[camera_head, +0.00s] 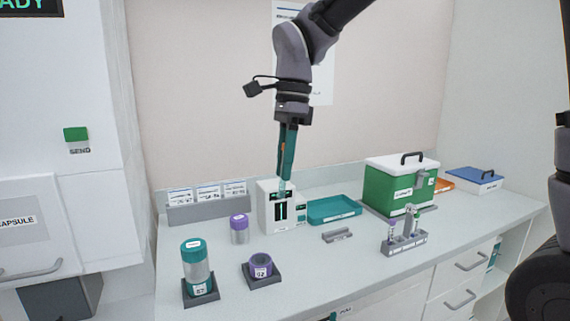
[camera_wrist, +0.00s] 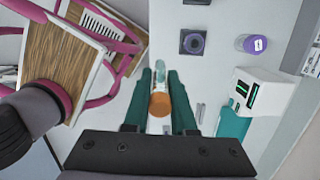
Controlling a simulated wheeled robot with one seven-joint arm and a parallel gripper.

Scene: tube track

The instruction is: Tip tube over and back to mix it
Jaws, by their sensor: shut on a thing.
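My gripper (camera_head: 284,178) points down in the head view, above the counter and close to the white device. It is shut on a tube (camera_wrist: 160,104). In the wrist view the tube's orange end sits between the teal fingers, nearest the camera, with a paler part beyond it. In the head view a strip of orange shows at the fingers, and a pale end (camera_head: 282,188) shows at the fingertips. The fingers hide most of the tube, so its exact tilt and contents cannot be told. A grey rack (camera_head: 405,246) on the counter holds other tubes (camera_head: 391,229).
The white device (camera_head: 268,214) stands just below my gripper. A teal tray (camera_head: 334,209), a green box (camera_head: 389,190) and a small grey holder (camera_head: 337,236) lie to the right. A teal-lidded jar (camera_head: 195,252) and purple-topped containers (camera_head: 239,222) stand left. Chairs (camera_wrist: 104,30) show in the wrist view.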

